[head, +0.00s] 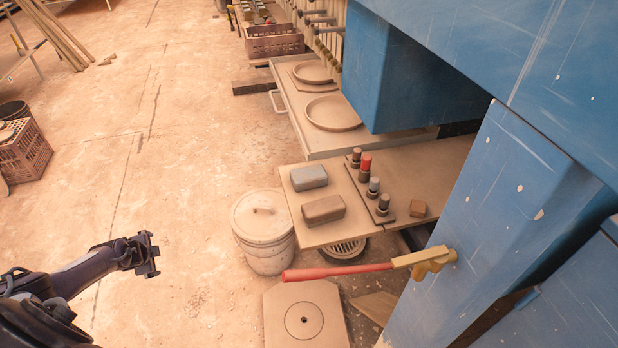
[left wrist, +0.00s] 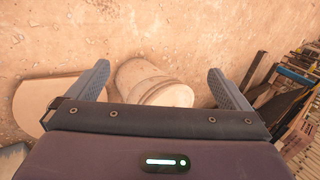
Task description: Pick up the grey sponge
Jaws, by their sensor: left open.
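A grey sponge-like block (head: 309,178) with a bluish tint lies on the low table (head: 345,233), near its left edge. A brown block (head: 323,210) of similar shape lies just in front of it. My left gripper (head: 149,255) is at the left over open floor, well apart from the table. In the left wrist view its two fingers (left wrist: 158,88) are spread wide with nothing between them. The grey block does not show in the left wrist view. My right gripper is not in view.
A lidded bucket (head: 262,222) stands left of the table; it also shows in the left wrist view (left wrist: 150,82). Knobs, one red (head: 365,163), stand right of the blocks. A red-handled lever (head: 335,272) crosses in front. Blue machine housing (head: 480,225) bounds the right.

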